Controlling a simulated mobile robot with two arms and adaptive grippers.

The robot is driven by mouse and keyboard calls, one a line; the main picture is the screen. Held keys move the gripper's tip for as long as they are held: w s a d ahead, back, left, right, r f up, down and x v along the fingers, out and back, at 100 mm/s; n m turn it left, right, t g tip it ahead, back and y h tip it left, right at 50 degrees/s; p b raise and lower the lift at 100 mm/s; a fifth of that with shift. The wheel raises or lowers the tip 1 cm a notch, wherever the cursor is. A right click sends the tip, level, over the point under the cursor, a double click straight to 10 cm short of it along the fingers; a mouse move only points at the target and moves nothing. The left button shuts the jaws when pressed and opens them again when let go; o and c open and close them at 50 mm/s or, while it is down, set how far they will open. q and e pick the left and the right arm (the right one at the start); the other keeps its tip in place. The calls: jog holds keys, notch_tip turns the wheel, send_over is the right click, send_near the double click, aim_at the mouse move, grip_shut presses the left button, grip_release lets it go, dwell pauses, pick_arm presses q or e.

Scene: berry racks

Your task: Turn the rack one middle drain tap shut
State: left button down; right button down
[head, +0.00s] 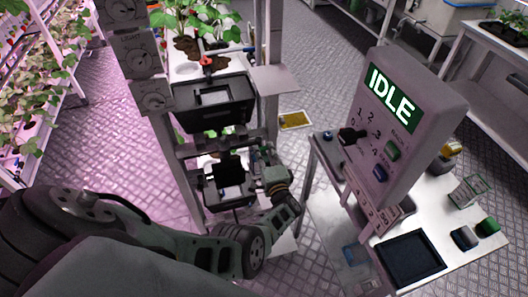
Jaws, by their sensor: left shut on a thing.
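The rack (278,80) stands in the middle, with two black tanks (214,118) and (222,188) one above the other. My left arm comes in from the lower left, and its gripper (262,156) is at the right side of the rack, beside the lower tank. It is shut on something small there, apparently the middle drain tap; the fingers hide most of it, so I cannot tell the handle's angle. My right gripper is out of view.
A control panel reading IDLE (388,95) stands on a white table (445,205) to the right. The table carries a black tray (409,258). Dial boxes (141,57) are on the rack's left post. Checkered floor (325,60) lies open behind.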

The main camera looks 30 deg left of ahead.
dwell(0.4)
pick_arm(q)
jog(key=c, duration=1.8)
grip_release()
